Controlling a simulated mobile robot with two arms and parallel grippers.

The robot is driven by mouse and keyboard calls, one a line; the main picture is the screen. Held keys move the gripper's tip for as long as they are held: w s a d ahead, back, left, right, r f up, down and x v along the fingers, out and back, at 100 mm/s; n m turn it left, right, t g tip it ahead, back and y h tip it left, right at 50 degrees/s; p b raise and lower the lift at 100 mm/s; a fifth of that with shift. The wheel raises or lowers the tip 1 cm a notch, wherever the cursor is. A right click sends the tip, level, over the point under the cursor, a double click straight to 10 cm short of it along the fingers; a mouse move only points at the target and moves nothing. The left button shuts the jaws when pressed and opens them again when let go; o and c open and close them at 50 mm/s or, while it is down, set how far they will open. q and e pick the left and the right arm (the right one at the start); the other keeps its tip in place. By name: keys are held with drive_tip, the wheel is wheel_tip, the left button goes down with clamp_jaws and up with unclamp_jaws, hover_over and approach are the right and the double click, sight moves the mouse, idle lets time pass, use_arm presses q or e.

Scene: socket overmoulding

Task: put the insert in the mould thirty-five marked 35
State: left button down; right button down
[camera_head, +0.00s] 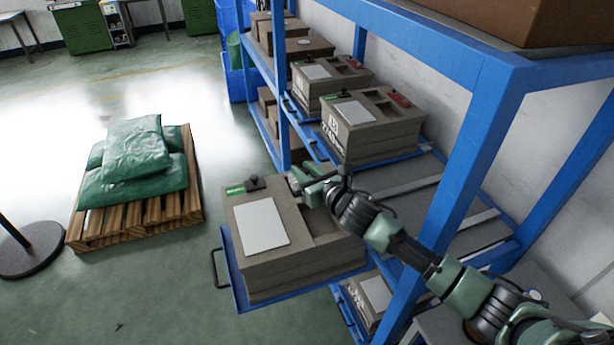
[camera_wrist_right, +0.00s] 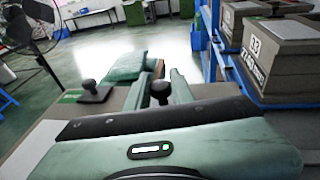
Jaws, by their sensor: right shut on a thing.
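My right gripper (camera_head: 308,184) is at the far edge of a grey-brown mould (camera_head: 262,264) on a pulled-out blue shelf tray. In the right wrist view it is shut on a black knob (camera_wrist_right: 161,91). What lies under that knob is hidden by the gripper, so I cannot tell whether it is the insert's. This mould has a blank white plate, a green label (camera_head: 236,190), another black knob (camera_head: 254,182) and an open recess (camera_head: 318,223). No number shows on it. My left gripper is not in view.
A pallet (camera_head: 137,220) with green sacks stands left, with free floor between.

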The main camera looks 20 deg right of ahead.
drive_tip(key=shift+r, duration=0.15)
drive_tip(key=c, duration=1.6)
unclamp_jaws()
drive_tip(key=shift+s+a+f, duration=0.1)
drive_tip(key=shift+f, duration=0.1)
drive_tip(key=o, duration=0.4)
drive_tip(key=shift+r, duration=0.15)
drive_tip(key=shift+s, duration=0.3)
drive_tip(key=b+v, duration=0.2)
drive_tip(key=v, duration=0.8)
drive_tip(key=shift+s, duration=0.2)
drive_tip(key=shift+s+d+r, duration=0.25)
drive_tip(key=shift+s, duration=0.2)
